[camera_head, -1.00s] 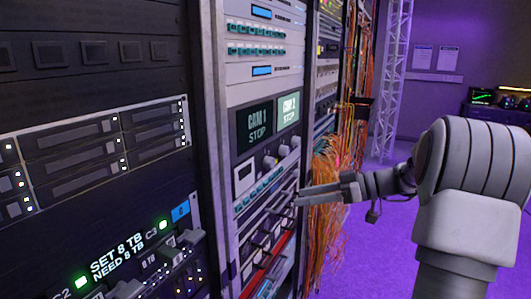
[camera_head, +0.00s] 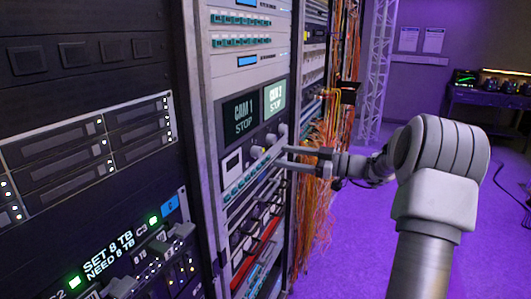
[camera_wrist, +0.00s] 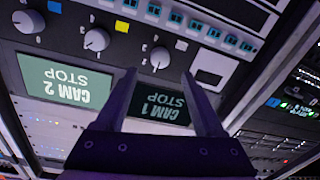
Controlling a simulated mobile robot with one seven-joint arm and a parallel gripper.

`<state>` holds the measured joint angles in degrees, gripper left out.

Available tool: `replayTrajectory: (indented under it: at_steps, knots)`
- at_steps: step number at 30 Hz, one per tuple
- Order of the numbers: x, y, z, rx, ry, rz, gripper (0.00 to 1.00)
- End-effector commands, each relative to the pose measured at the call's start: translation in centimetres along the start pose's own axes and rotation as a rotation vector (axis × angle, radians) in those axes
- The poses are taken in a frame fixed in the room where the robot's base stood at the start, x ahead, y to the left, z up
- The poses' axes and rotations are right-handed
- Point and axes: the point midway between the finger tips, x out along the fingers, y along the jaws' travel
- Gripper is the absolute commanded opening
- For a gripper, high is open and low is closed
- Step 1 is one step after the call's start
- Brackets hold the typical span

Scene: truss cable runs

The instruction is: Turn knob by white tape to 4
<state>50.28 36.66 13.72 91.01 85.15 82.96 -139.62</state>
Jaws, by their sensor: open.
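The wrist view shows the panel upside down, with three white round knobs in a row. The knob by the white tape (camera_wrist: 160,57) is the right one there, with the white tape (camera_wrist: 181,44) just above and right of it. In the head view my gripper (camera_head: 283,158) is beside the knob row, with the fingers pointing left at the rack.
The middle knob (camera_wrist: 97,39) has yellow tape and the left knob (camera_wrist: 28,20) has blue tape. The CAM 1 screen (camera_wrist: 160,105) and CAM 2 screen (camera_wrist: 65,80) adjoin the row. Orange cables (camera_head: 318,185) hang close by my gripper.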

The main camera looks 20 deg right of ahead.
Motion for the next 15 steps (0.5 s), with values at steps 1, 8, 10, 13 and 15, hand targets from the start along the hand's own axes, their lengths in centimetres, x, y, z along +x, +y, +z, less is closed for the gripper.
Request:
replayTrajectory:
  at_steps: [1,8,10,13,15]
  knots:
    - [1.2,-0.1,-0.1,0.001,0.001,-0.003,0.7]
    - [5.0,0.0,0.0,0.001,0.0,-0.002,0.7]
    - [5.7,0.0,0.0,0.0,0.0,-0.001,0.7]
    - [6.3,0.0,0.0,0.0,-0.001,-0.001,0.7]
    - [6.5,0.0,0.0,0.0,-0.001,0.0,0.7]
